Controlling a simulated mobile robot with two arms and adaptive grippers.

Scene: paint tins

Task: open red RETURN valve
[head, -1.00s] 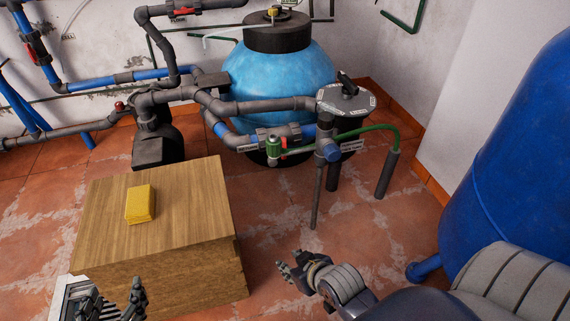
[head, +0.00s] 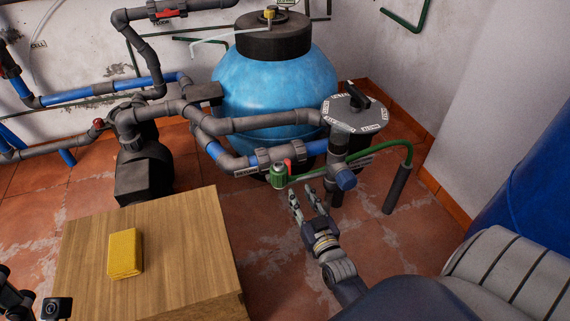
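The small red valve handle (head: 288,165) stands upright beside a green fitting (head: 278,175) on the pipe in front of the blue tank.
A wooden box (head: 190,255) with a yellow sponge-like block (head: 125,253) on it stands at the left front. A green hose (head: 390,148) and a grey post (head: 397,188) are right of the valve. A large blue vessel (head: 530,180) stands at the right edge. Other red handles are on pipes at the upper left.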

